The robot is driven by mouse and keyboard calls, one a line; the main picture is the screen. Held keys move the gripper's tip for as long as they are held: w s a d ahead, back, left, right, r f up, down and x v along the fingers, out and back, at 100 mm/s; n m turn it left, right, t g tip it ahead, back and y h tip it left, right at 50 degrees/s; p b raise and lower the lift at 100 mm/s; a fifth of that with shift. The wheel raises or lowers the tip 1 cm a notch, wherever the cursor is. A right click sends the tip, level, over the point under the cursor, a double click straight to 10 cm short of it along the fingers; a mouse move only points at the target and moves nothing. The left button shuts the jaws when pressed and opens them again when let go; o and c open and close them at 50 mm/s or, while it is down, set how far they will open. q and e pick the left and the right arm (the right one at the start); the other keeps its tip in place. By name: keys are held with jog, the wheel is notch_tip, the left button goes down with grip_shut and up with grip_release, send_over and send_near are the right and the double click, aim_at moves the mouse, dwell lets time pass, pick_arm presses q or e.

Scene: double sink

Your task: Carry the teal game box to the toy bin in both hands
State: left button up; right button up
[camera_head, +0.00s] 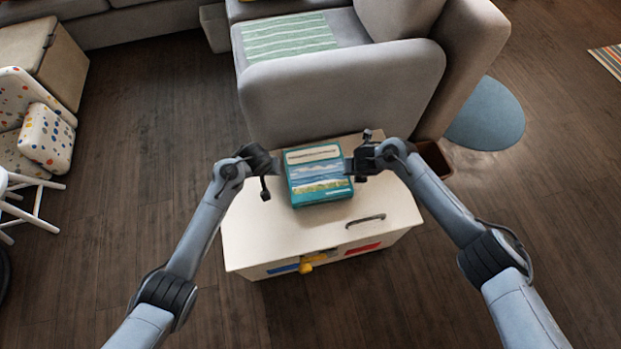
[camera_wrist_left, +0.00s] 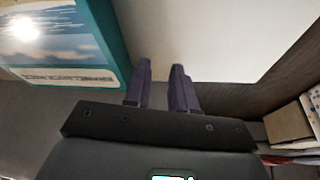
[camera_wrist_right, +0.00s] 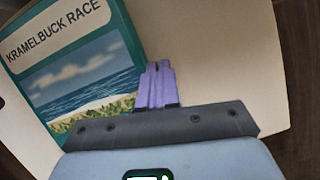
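The teal game box (camera_head: 318,174) lies flat on the lid of a white chest (camera_head: 250,235), its printed sea picture facing up. My left gripper (camera_head: 268,180) is at the box's left side; its two fingers are slightly apart with nothing between them. In the left wrist view the box (camera_wrist_left: 112,40) lies just left of the fingers (camera_wrist_left: 160,85). My right gripper (camera_head: 357,170) is at the box's right side, its fingers (camera_wrist_right: 156,85) together and empty beside the box (camera_wrist_right: 85,70). I cannot tell whether either gripper touches the box.
The chest has a lid handle (camera_head: 365,220), a yellow latch (camera_head: 312,262) and coloured front patches. A grey sofa (camera_head: 340,90) stands right behind it. A brown bin (camera_head: 434,160) is partly hidden behind my right arm.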

jog(key=o, duration=0.4)
jog(key=shift+c, duration=0.2)
pick_arm(q)
jog(key=shift+r, duration=0.1)
pick_arm(e)
jog(key=shift+r, duration=0.2)
jog(key=shift+s+r, duration=0.15)
jog(key=shift+r, duration=0.2)
pick_arm(q)
jog(key=v, duration=1.1)
jog(key=shift+s+r, duration=0.2)
jog(key=shift+r, duration=0.1)
pick_arm(e)
jog(key=v, duration=1.1)
jog(key=shift+s+f, duration=0.1)
